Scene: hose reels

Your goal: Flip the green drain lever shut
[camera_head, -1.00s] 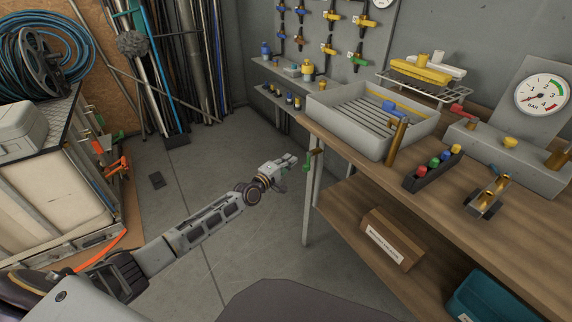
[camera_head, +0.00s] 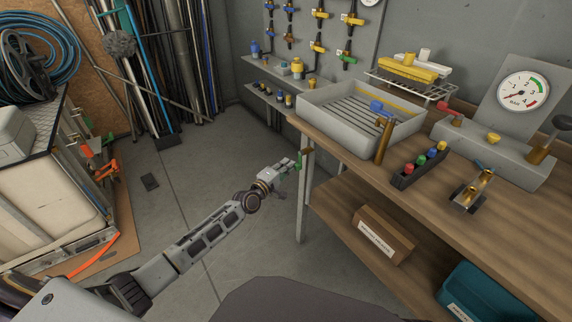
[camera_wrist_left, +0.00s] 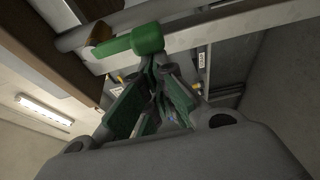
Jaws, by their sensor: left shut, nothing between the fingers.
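The green drain lever (camera_head: 299,161) hangs on a small brass-coloured fitting (camera_head: 308,152) at the bench's left end, beside the grey basin (camera_head: 335,128). My left gripper (camera_head: 288,164) is just left of the lever, at about its height. In the left wrist view the green lever (camera_wrist_left: 132,42) crosses just beyond my left fingertips (camera_wrist_left: 160,68), which are shut and empty. The fingertips are very close to the lever, and I cannot tell whether they touch it. My right gripper is not in view.
The wooden bench (camera_head: 420,190) has a leg (camera_head: 303,205) just below the lever. A pressure gauge (camera_head: 522,91) and a rack of coloured caps (camera_head: 420,165) stand on the bench. A cardboard box (camera_head: 383,234) sits on the lower shelf. The floor (camera_head: 190,185) to the left is open.

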